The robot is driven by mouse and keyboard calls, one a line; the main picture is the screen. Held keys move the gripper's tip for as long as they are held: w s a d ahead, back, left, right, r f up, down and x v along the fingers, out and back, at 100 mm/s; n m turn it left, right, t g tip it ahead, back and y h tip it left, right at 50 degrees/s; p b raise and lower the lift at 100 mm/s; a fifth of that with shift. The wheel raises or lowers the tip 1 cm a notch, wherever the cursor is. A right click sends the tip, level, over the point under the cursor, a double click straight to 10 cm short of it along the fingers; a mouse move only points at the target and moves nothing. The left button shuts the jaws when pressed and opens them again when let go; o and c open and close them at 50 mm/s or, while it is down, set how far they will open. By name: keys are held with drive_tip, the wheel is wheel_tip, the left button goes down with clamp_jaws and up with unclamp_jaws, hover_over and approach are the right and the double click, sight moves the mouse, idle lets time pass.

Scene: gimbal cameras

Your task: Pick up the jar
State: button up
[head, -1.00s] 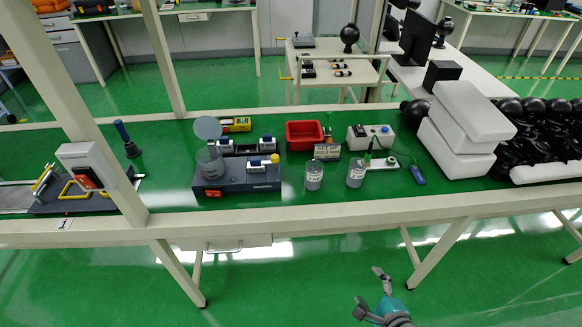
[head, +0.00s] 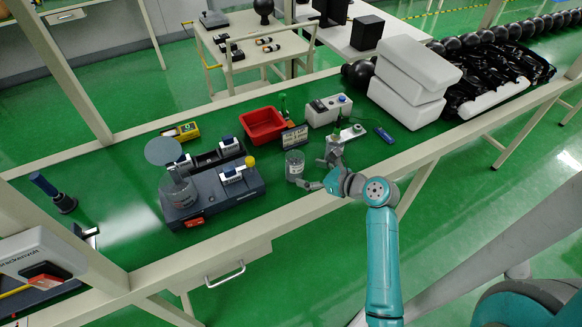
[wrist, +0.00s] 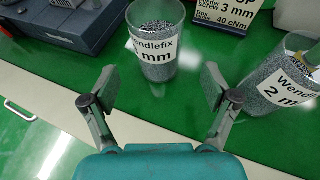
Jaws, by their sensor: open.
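A clear jar of grey granules with a white label (wrist: 156,48) stands upright on the green bench, just beyond my open fingers in the wrist view. The same jar shows in the head view (head: 294,166), left of my gripper. My gripper (wrist: 157,88) is open and empty, its two fingers spread to either side of the line to the jar. A second similar jar labelled "Wendlefix 2 m..." (wrist: 281,82) stands to the right in the wrist view. In the head view my gripper (head: 318,170) partly hides that area.
A dark device with a yellow knob (head: 215,190) stands left of the jar. A small sign (head: 294,138) and a red bin (head: 263,125) are behind it. A white box (head: 328,110) stands behind right. The bench's pale front edge (head: 270,222) runs below.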

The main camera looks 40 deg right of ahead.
sight(301, 171)
drive_tip(key=shift+x, duration=3.4)
drive_tip(key=shift+s+a+f, duration=0.1)
drive_tip(key=c, duration=1.6)
